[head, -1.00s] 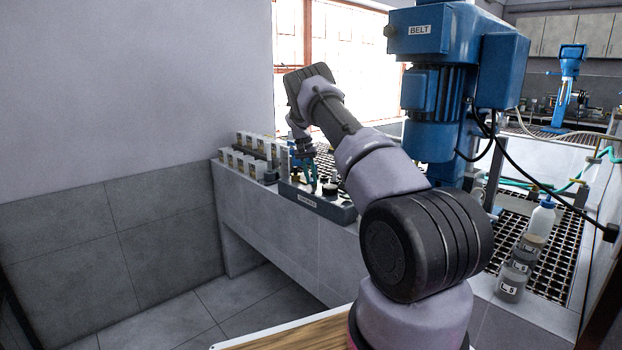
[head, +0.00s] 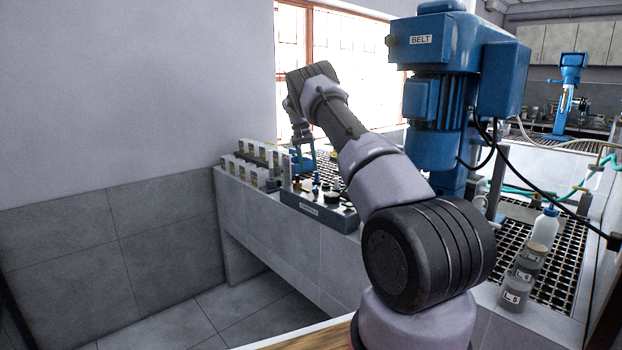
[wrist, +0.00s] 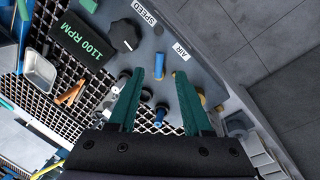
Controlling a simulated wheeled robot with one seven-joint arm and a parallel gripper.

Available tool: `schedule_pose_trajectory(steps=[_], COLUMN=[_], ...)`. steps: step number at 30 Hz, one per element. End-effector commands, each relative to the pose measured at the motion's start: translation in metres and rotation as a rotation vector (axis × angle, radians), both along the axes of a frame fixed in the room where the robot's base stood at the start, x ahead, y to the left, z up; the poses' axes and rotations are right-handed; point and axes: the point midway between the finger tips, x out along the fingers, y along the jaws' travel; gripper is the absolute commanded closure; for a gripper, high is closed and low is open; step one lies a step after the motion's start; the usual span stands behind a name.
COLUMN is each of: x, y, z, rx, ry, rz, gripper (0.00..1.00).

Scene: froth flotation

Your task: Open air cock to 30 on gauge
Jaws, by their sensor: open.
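The control panel (wrist: 205,60) carries an AIR label (wrist: 181,49), a SPEED label (wrist: 145,12), a black knob (wrist: 126,35) and a green 1100 RPM display (wrist: 85,38). The panel also shows in the head view (head: 318,208). My gripper (wrist: 159,75), with two teal fingers, is open above the panel, near the AIR label. A small blue part (wrist: 160,114) shows between the fingers; I cannot tell whether it is the air cock. The right finger partly hides brass and blue parts beside it. I cannot make out a gauge reading. In the head view my gripper (head: 303,162) is above the panel.
A row of pale boxes (head: 245,171) stands left of the panel on the bench. The blue BELT machine (head: 435,90) rises to the right. Labelled jars (head: 517,287) and a wash bottle (head: 545,226) stand at the bench's right. A dark grating (wrist: 70,85) lies beside the panel.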

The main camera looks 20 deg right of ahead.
Motion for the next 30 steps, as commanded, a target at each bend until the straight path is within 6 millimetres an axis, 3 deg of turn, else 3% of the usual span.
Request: schedule_pose_trajectory(steps=[6, 23, 26, 30], x=[0.002, 0.001, -0.005, -0.029], y=[0.003, 0.004, 0.004, 0.009], z=[0.022, 0.029, 0.05, 0.104], rx=[-0.001, 0.003, 0.019, 0.067], ry=[0.001, -0.005, -0.028, -0.09], rz=[0.0, -0.002, -0.004, -0.006], gripper=[0.51, 0.51, 0.51, 0.51])
